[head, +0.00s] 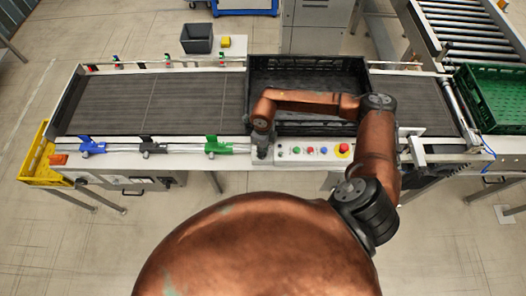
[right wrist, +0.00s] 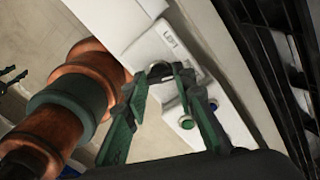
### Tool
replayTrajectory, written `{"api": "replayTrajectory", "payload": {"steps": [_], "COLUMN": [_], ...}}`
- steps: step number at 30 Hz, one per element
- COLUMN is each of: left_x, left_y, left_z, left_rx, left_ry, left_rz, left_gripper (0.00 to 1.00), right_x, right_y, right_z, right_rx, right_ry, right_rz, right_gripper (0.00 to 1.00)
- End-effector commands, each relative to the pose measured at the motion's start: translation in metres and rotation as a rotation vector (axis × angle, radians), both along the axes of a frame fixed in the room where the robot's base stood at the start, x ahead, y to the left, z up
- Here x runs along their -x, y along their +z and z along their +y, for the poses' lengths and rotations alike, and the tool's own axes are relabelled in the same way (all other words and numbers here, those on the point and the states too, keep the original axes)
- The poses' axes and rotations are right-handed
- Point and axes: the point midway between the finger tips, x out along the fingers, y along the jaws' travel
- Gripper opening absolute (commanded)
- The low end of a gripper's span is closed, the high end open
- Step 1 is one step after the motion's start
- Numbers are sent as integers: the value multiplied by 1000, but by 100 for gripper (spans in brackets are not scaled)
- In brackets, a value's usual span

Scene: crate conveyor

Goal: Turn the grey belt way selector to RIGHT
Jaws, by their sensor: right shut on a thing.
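The grey belt way selector (right wrist: 159,68) is a small rounded knob on the pale control panel (right wrist: 165,45) in the right wrist view. My right gripper (right wrist: 160,75) is shut on it, with a dark green finger on either side. In the head view my right gripper (head: 263,153) points down at the left end of the control panel (head: 315,158) and hides the selector. Which way the selector points cannot be read. My left gripper is not in view.
Buttons and a red emergency stop (head: 343,150) sit right of my gripper. A black crate (head: 310,68) stands on the conveyor behind the panel. Green, black and blue levers (head: 217,147) line the front edge to the left. A green crate (head: 495,95) is at the far right.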

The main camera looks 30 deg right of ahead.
Motion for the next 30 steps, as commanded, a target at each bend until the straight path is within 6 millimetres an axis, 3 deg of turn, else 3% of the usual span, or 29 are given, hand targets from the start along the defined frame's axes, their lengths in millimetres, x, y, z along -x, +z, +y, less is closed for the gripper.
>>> {"api": "replayTrajectory", "payload": {"steps": [9, 23, 24, 30], "left_x": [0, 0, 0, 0], "left_y": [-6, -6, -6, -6], "left_z": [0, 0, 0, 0], "left_rx": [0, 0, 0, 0], "left_ry": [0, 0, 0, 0], "left_rz": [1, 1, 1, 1], "left_gripper": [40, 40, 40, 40], "right_x": [-1, -1, -1, -1], "right_y": [1, 1, 1, 1], "right_z": [0, 0, 0, 0], "right_rx": [0, 1, 1, 0], "right_ry": [-98, -111, -111, -110], "right_rz": [-2, -3, -3, -1], "right_gripper": [0, 0, 25, 39]}}
